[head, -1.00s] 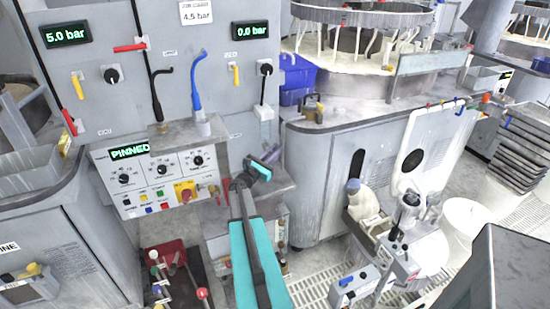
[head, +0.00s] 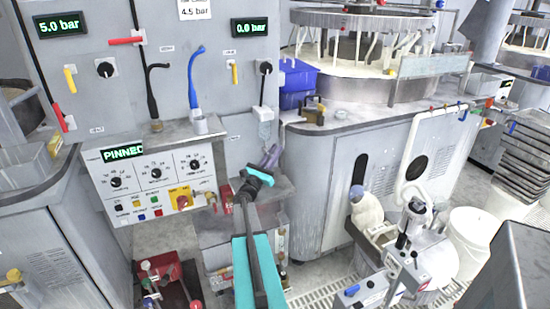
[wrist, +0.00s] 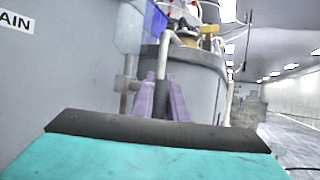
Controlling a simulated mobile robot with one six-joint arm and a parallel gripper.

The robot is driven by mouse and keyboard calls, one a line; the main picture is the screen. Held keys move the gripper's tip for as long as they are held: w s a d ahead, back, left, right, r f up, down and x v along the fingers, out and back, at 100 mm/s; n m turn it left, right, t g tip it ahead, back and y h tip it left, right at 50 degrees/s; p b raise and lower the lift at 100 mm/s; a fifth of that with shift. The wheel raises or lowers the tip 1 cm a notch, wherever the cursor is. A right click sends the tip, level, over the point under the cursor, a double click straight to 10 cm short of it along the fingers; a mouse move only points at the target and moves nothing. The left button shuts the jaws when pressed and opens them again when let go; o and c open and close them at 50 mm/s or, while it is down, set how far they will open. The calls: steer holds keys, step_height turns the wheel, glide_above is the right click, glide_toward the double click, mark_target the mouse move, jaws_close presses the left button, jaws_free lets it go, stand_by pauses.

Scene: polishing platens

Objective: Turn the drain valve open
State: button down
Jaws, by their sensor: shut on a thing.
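My gripper (head: 269,155) has purple fingers and is at the right part of the grey panel, above a grey ledge. In the wrist view, its fingers (wrist: 161,100) are shut around a grey upright rod, which looks like the drain valve handle (wrist: 162,58). The rod bends over at its top. A label ending in "AIN" (wrist: 15,21) is on the panel at the left. In the head view the handle is mostly hidden by the gripper, and the valve body cannot be made out.
A control box (head: 158,178) reads "PINNED". The right display (head: 254,27) reads 0.0 bar and the left one (head: 60,25) 5.0 bar. Black and blue hooked levers (head: 195,80) stand left of my gripper.

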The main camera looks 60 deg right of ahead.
steer(key=shift+s, duration=0.1)
stand_by(0.3)
steer(key=c, duration=1.7)
jaws_free()
steer(key=shift+c, duration=0.2)
steer(key=shift+a, duration=0.15)
steer(key=b+v, duration=0.1)
steer(key=v, duration=0.6)
steer(key=shift+f, duration=0.15)
steer(key=shift+a, duration=0.1)
